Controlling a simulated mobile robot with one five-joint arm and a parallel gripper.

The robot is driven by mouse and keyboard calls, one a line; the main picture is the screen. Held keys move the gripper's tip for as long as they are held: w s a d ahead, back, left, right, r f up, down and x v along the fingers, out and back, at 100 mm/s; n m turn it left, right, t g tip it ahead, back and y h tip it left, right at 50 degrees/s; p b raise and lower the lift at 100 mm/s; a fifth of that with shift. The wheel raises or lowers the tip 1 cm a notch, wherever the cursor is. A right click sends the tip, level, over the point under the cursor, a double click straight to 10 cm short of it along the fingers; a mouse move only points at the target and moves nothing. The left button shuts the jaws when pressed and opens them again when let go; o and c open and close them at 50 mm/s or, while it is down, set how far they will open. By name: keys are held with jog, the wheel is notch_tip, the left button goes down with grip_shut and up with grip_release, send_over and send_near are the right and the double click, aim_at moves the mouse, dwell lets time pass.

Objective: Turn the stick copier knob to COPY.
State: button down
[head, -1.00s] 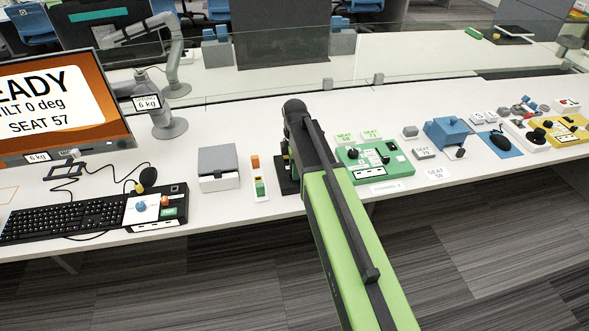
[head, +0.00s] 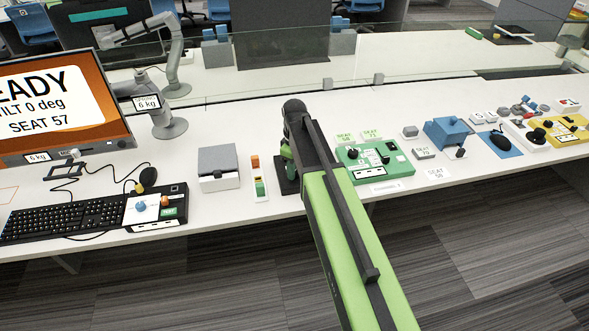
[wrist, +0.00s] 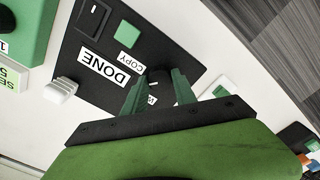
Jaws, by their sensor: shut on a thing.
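The stick copier is a black panel in the wrist view (wrist: 72,47), with white DONE and COPY labels, a green square and a black switch. Its dark round knob (wrist: 158,76) sits between the two green fingers of my gripper (wrist: 159,90), which is shut on it. The fingers hide part of the knob and of the label beside it, so I cannot read where the knob points. In the head view, the copier (head: 287,186) shows as a dark strip on the desk, mostly hidden by my arm.
A green panel box (head: 372,160) stands close right of my arm. Left are a small block holder (head: 259,189), a grey box (head: 218,168) and a keyboard (head: 62,218). A white piece with a green end (wrist: 216,90) lies beside my right finger in the wrist view.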

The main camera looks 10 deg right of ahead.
jog(key=m, duration=0.5)
jog(key=shift+a+m, duration=0.15)
jog(key=shift+m, duration=0.15)
dwell(0.5)
jog(key=c, duration=1)
grip_release()
notch_tip(320, 180, up, 17)
jog(key=p, duration=1.7)
jog(key=shift+r, duration=0.2)
